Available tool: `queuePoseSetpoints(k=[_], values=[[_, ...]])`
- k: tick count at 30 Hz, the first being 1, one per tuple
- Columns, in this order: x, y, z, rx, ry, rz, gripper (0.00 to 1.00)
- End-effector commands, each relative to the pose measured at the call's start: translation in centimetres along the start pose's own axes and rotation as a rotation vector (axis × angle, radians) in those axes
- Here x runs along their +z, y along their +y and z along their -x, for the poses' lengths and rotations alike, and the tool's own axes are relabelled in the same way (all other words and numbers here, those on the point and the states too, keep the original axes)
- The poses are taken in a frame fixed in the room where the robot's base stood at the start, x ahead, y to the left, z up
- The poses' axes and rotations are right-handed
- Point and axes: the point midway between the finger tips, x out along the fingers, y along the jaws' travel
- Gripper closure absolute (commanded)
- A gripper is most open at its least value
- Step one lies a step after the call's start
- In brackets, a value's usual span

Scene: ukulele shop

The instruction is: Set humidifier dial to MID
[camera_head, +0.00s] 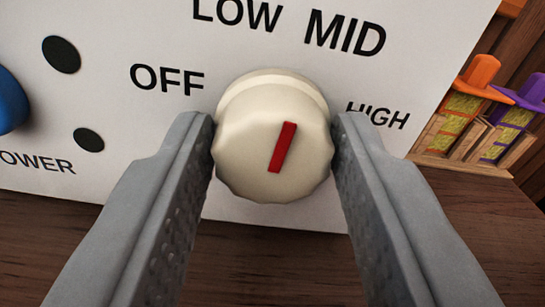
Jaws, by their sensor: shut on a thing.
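The humidifier dial (240,150) is a round cream knob with a scalloped edge, on a white front panel (120,35). Its red mark (282,147) points up and a little right, between the LOW label (236,13) and the MID label (345,33), nearer to MID. The OFF label (167,79) is at the knob's upper left. The HIGH label (378,115) is at its right, partly hidden by a finger. My gripper (274,122) is shut on the dial, with one grey finger on its left side and one on its right.
A blue button (10,100), cut off by the left edge, sits by the POWER label (38,162). Two dark round spots (62,54) are on the panel. Orange and purple items (480,75) with wooden boxes stand at right. Dark wooden tabletop (270,260) lies below.

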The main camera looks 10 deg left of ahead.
Motion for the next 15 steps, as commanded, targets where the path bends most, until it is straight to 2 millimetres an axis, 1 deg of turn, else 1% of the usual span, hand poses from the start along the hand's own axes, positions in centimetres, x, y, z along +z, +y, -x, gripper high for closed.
queuePoseSetpoints(k=[6, 15], values=[[0.2, -0.03, 0.03, 0.0, -0.003, -0.167, 0.86], [0.23, -0.03, 0.03, 0.0, -0.004, -0.311, 0.86]])
